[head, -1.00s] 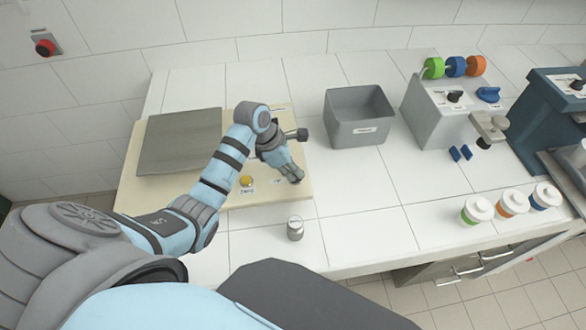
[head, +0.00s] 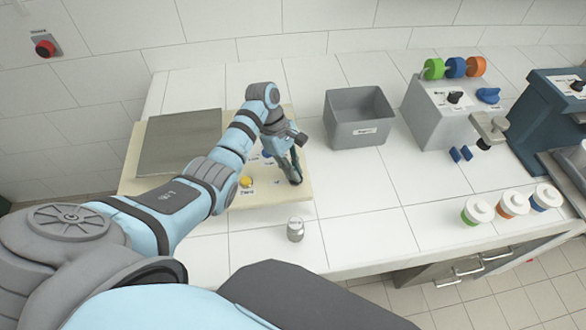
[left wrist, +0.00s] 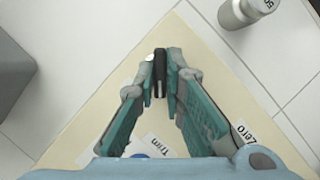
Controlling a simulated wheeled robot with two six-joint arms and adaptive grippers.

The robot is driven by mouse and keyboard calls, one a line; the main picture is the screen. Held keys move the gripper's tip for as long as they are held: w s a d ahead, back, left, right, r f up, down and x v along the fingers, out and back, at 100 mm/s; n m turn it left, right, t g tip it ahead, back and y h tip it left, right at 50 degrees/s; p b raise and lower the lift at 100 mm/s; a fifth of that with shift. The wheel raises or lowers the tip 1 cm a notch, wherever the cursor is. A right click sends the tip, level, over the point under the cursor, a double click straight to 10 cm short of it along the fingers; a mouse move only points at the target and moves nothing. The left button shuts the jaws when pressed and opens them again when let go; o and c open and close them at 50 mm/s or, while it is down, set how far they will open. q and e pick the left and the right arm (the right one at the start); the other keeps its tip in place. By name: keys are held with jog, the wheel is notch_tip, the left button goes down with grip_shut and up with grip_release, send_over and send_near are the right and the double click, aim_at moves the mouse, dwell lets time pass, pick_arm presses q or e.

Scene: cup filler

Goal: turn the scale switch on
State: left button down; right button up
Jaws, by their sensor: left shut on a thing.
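The scale is a cream board (head: 130,187) with a grey weighing plate (head: 180,142) on its left side. My left gripper (head: 296,178) is over the board's right front corner, pointing down. In the left wrist view its fingers (left wrist: 166,78) are closed on a small black switch lever (left wrist: 160,68) near that corner. In the head view the gripper hides the switch. Whether the switch is on or off cannot be told. My right gripper is not in view.
A yellow Zero button (head: 245,181) and a blue Trim knob (head: 267,154) sit on the board beside the gripper. A metal weight (head: 295,230) stands in front of the board. A grey bin (head: 358,130) stands to the right. Lidded cups (head: 513,203) are farther right.

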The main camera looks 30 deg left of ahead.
pick_arm(q)
jog(key=m+g, duration=0.1)
jog(key=m, duration=0.2)
jog(key=shift+w+d, duration=0.1)
jog(key=shift+f+m+g+y+b, duration=0.1)
jog(key=shift+m+g+y+b, duration=0.25)
jog(key=shift+m, duration=0.45)
jog(key=m+g+y+b, duration=0.1)
jog(key=m+b, duration=0.1)
jog(key=m, duration=0.2)
jog(key=shift+d, duration=0.1)
jog(key=shift+m+g, duration=0.25)
jog(key=shift+m, duration=0.05)
jog(key=c, duration=1.7)
grip_release()
jog(key=shift+w, duration=0.1)
